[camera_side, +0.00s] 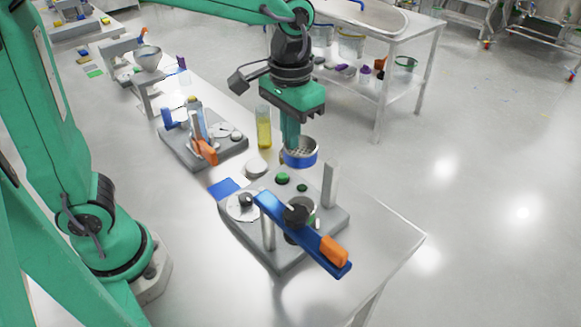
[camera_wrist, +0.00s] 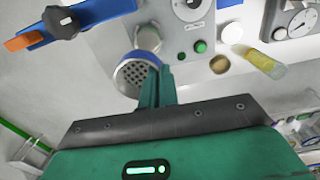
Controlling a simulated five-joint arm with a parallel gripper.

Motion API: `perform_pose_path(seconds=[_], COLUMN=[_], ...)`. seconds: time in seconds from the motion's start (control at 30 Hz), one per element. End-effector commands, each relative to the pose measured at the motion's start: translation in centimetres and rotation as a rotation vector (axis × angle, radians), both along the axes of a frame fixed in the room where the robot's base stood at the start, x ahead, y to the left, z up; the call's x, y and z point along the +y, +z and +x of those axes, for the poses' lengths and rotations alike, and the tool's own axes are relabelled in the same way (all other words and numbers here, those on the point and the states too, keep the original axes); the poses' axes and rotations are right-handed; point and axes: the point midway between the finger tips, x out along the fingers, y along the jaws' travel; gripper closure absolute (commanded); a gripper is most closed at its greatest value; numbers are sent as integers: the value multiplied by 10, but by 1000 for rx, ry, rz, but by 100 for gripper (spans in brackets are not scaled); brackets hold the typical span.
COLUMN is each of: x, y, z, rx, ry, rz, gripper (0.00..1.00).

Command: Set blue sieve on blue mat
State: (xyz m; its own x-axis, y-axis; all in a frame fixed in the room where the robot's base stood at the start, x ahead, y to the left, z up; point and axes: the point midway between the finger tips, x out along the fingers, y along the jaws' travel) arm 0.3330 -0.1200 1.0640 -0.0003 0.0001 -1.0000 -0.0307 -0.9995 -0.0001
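The blue sieve (camera_side: 301,160) is a round cup with a blue band and a perforated metal mesh. It is near the bench's right edge in the side view, and its mesh (camera_wrist: 135,78) shows in the wrist view. My gripper (camera_side: 291,146) points down with its fingers close together on the sieve's rim; the fingers (camera_wrist: 158,75) overlap the sieve's right side in the wrist view. Whether the sieve touches the bench is unclear. The blue mat (camera_side: 224,188) lies flat and bare, left of the sieve. A sliver of it (camera_wrist: 227,3) shows in the wrist view.
A grey device (camera_side: 232,222) with a blue lever (camera_side: 295,229) and upright posts stands in front of the mat. Another grey device (camera_side: 225,152) with an orange handle stands behind it. A yellow-filled vial (camera_side: 264,133) and a white round dish (camera_side: 256,167) stand between mat and sieve.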

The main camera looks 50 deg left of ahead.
Motion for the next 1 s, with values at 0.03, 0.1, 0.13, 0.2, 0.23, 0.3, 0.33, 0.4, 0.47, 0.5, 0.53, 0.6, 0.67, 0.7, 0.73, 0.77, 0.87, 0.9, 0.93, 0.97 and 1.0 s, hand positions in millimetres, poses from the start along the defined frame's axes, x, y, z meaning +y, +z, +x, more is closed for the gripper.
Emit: perform_pose_path(seconds=[0.03, 0.1, 0.13, 0.2, 0.23, 0.3, 0.33, 0.4, 0.47, 0.5, 0.53, 0.6, 0.67, 0.7, 0.73, 0.77, 0.87, 0.9, 0.93, 0.97, 1.0], x=[4, 10, 13, 21, 26, 36, 41, 52, 62, 68, 72, 81, 88, 92, 94, 96, 101, 103, 103, 104, 104], y=[-2, -7, -10, -17, -21, -30, -34, -44, -54, -60, -64, -73, -81, -85, -87, -90, -96, -98, -99, -99, -100], z=[-1, -4, -5, -9, -12, -17, -21, -28, -36, -40, -44, -53, -61, -65, -68, -71, -77, -79, -80, -81, -81], rx=[0, 0, 0, 0, 1, 0, 2, 1, 2, 1, 1, 1, 1, 0, -1, 0, 0, -1, -1, -2, -2], ry=[12, 34, 44, 75, 89, 130, 147, 190, 230, 254, 273, 315, 345, 364, 377, 388, 416, 423, 427, 430, 432], rz=[0, 0, 0, 0, 0, 0, 0, 0, 0, 0, 0, 0, 0, 0, 0, 0, 0, 0, 0, -1, -1], gripper=[100, 100, 100, 100, 100, 100, 100, 100, 100, 100, 100, 100, 100, 100, 100, 100, 100, 100, 100, 100, 100])
